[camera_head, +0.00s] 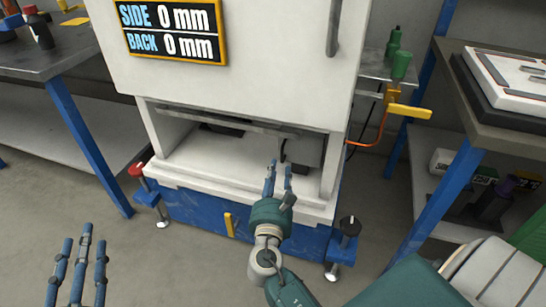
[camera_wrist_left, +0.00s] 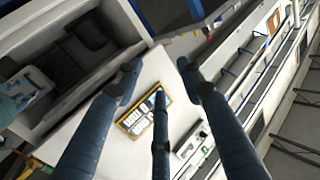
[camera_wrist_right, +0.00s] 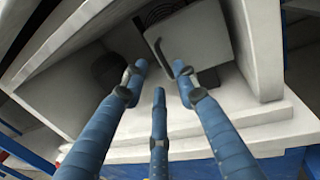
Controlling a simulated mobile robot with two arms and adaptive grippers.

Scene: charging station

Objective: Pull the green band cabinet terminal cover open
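The white cabinet (camera_head: 265,60) stands in front of me with an open recess low in its front. Inside the recess at the right is a grey cover (camera_head: 307,149) with a thin dark hooked handle (camera_head: 283,151). The cover (camera_wrist_right: 197,38) and handle (camera_wrist_right: 160,58) also show in the right wrist view. I see no green band on the cabinet. My right gripper (camera_head: 279,168) is open at the recess mouth, its fingertips just short of the handle; contact is not clear. My left gripper (camera_head: 83,248) is open and empty, low at the left, away from the cabinet.
A grey bar (camera_head: 225,118) crosses the top of the recess. A workbench (camera_head: 45,58) stands at the left. A side shelf with green knobs (camera_head: 401,65) and a yellow lever (camera_head: 409,110) is right of the cabinet. Another bench (camera_head: 465,100) is further right.

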